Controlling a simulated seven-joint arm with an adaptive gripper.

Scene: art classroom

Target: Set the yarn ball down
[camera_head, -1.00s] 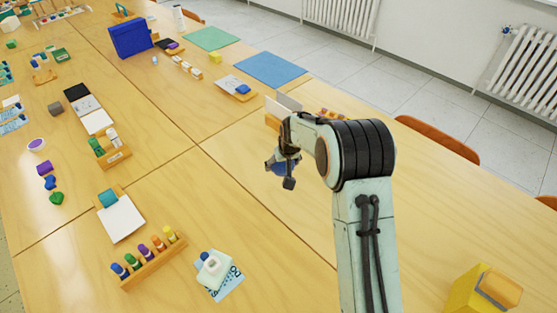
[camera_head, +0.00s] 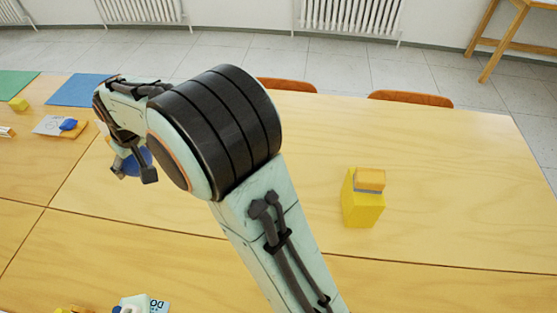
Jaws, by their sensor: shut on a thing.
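My gripper (camera_head: 133,170) is at the left of the view, bent down from the end of my arm above the wooden table. It is shut on a round blue thing, the yarn ball (camera_head: 141,160). The ball is partly hidden by the dark fingers and my wrist. I cannot tell from this view how high the ball is above the tabletop (camera_head: 330,130), or whether it touches it.
A yellow block (camera_head: 362,205) with an orange-tan top stands right of my arm. A blue mat (camera_head: 78,90), a green mat (camera_head: 14,82) and a small blue item (camera_head: 68,124) lie at left. Orange chairs (camera_head: 410,98) line the far edge. The right tabletop is mostly clear.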

